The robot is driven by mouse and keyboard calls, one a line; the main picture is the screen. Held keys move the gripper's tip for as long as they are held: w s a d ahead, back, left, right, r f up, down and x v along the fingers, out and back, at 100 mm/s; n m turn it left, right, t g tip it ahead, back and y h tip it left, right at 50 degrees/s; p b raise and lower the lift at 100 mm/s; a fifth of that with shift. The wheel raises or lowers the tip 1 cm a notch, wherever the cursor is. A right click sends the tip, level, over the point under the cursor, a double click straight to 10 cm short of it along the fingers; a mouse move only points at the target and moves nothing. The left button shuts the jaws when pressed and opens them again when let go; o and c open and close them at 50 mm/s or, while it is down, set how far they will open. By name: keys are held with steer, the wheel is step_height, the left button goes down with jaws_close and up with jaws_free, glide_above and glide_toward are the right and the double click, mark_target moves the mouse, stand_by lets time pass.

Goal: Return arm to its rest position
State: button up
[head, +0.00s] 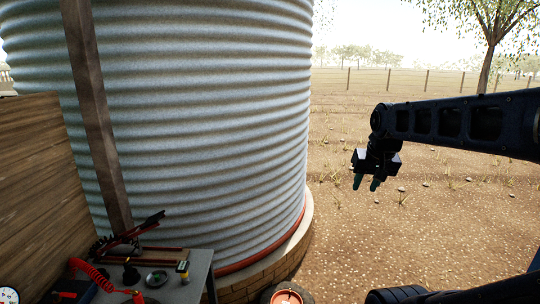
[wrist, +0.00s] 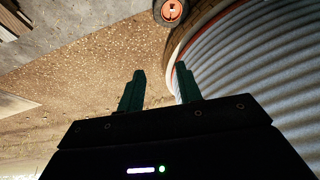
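My gripper (head: 367,182) hangs at the end of my dark arm on the right of the head view, in the air over the dirt ground. Its two green fingers point down. In the wrist view my gripper (wrist: 158,88) shows its fingers apart, with nothing between them but the ground behind. The fingers touch nothing in either view.
A large corrugated metal tank (head: 200,110) on a brick base (head: 262,272) fills the left and middle. A workbench (head: 200,262) with tools stands at lower left beside a wooden wall (head: 40,170). An orange-topped round object (head: 287,298) is at the bottom. Open ground lies right.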

steer(key=shift+s+d+f+n, duration=0.15)
steer(key=shift+s+d+f, duration=0.15)
steer(key=shift+s, duration=0.2)
steer(key=shift+s+d+f+n, duration=0.1)
steer(key=shift+s+d+f, duration=0.1)
steer(key=shift+s+f, duration=0.2)
steer(key=shift+s+d+f+n, duration=0.15)
steer(key=shift+s+d+f, duration=0.15)
steer(key=shift+s, duration=0.25)
